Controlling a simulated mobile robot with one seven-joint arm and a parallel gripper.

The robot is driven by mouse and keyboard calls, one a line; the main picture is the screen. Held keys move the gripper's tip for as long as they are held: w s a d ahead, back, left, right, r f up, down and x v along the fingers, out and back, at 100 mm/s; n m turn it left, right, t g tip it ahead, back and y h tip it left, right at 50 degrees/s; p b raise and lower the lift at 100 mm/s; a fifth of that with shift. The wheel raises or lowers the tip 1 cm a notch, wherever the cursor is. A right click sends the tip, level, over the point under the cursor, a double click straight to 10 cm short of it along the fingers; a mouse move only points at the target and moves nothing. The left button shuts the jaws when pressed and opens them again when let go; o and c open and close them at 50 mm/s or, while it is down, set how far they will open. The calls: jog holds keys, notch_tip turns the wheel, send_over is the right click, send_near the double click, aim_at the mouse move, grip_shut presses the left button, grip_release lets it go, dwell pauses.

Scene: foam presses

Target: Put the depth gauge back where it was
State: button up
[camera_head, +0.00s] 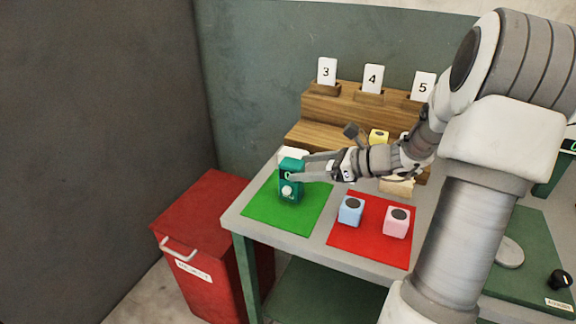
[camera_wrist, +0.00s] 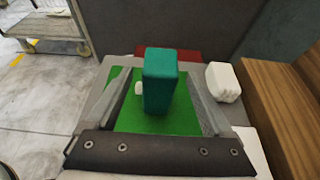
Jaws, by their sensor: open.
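The depth gauge looks to be the teal upright device (camera_head: 290,189) with a small dark display and a white knob. It stands on the green mat (camera_head: 254,213) at the table's left end. In the wrist view the teal device (camera_wrist: 160,84) stands between my gripper's fingers (camera_wrist: 161,100), with gaps visible on both sides. In the head view my gripper (camera_head: 299,167) reaches in from the right at the device's upper part. The gripper is open. The device's lower face is partly hidden in the wrist view.
A white block (camera_wrist: 223,82) stands just behind the mat. A red mat (camera_head: 367,246) holds a blue block (camera_head: 351,211) and a pink block (camera_head: 396,222). Wooden steps (camera_head: 345,110) carry cards 3, 4 and 5. A red bin (camera_head: 200,225) stands left of the table.

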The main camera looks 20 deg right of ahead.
jog(key=v, duration=0.5)
jog(key=shift+p, duration=0.3)
jog(key=shift+a, duration=0.1)
